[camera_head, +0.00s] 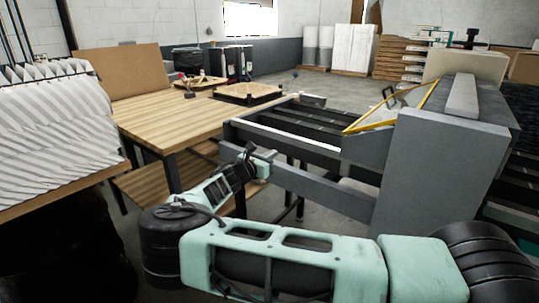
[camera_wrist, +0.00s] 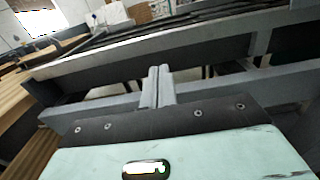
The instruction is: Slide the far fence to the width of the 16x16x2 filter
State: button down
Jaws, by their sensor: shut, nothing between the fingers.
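A grey machine with a dark roller bed stands right of the wooden table. Two long grey bars run along its near side, an upper bar (camera_head: 283,137) and a lower bar (camera_head: 315,190). A small grey block (camera_head: 312,100) sits at the bed's far left end; I cannot tell which part is the far fence. My gripper (camera_head: 255,153) is beside the bars' left end. In the wrist view its two grey fingers (camera_wrist: 157,72) are together and empty, in front of the near bar (camera_wrist: 85,106); contact is unclear. No filter's size is readable.
White pleated filters (camera_head: 50,125) stand at far left. A grey housing (camera_head: 440,170) with a yellow-edged guard (camera_head: 390,122) blocks the right. Open floor lies behind.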

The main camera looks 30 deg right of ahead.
jog(key=p, duration=0.3)
send_near(299, 138)
jog(key=w+d, duration=0.1)
jog(key=w+d+f, duration=0.1)
jog(key=d, duration=0.1)
jog(key=w+d, duration=0.1)
jog(key=shift+w+d+f, duration=0.3)
jog(key=shift+w+d, duration=0.05)
jog(key=shift+w, duration=0.05)
jog(key=b+x, duration=0.2)
jog(key=x, duration=0.2)
jog(key=b+x, duration=0.2)
jog(key=x, duration=0.1)
jog(key=shift+w+d+f, duration=0.1)
jog(key=shift+d+f, duration=0.15)
jog(key=shift+d, duration=0.15)
jog(key=shift+w+d+r, duration=0.1)
jog(key=shift+d, duration=0.05)
jog(key=shift+r, duration=0.1)
